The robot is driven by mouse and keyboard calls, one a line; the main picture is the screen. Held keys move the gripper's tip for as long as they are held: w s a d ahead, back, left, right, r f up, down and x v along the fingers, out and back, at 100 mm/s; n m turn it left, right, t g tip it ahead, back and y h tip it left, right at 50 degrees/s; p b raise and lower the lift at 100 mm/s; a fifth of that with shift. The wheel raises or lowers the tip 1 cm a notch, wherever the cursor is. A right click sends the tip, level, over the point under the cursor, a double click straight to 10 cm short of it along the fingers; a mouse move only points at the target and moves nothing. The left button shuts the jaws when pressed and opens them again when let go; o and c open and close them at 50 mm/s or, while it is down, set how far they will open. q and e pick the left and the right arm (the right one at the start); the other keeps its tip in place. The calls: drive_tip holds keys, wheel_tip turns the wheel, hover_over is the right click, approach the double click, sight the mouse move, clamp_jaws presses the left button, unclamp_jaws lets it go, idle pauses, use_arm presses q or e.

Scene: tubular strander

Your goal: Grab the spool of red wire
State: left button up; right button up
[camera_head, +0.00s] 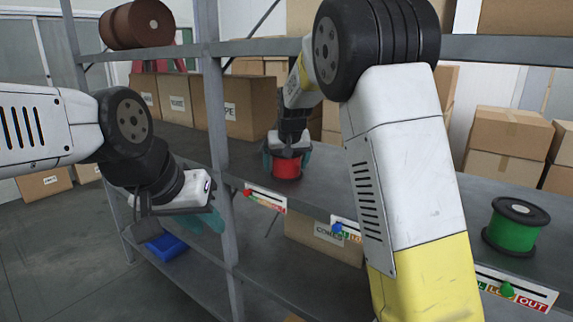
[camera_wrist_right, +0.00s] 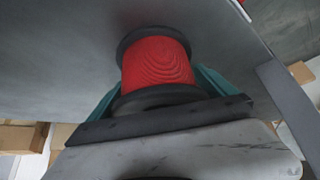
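The spool of red wire (camera_head: 286,169) stands on the middle shelf, behind my right forearm. My right gripper (camera_head: 287,160) is over it from behind and above, with a teal finger on each side. In the right wrist view the red spool (camera_wrist_right: 157,63) with dark flanges sits between the teal fingers of the gripper (camera_wrist_right: 160,85). The fingers lie close along its sides; whether they press on it I cannot tell. My left gripper (camera_head: 208,221) hangs in front of the shelf at left, apart from the spool and with nothing seen in it; its finger gap is unclear.
A green spool (camera_head: 515,227) stands on the same shelf at right. Labelled cardboard boxes (camera_head: 231,106) line the back. A grey upright post (camera_head: 216,110) stands between my left gripper and the red spool. A blue bin (camera_head: 166,245) lies lower left.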

drive_tip(key=c, duration=1.4)
drive_tip(key=shift+r, duration=0.1)
drive_tip(key=shift+c, duration=0.7)
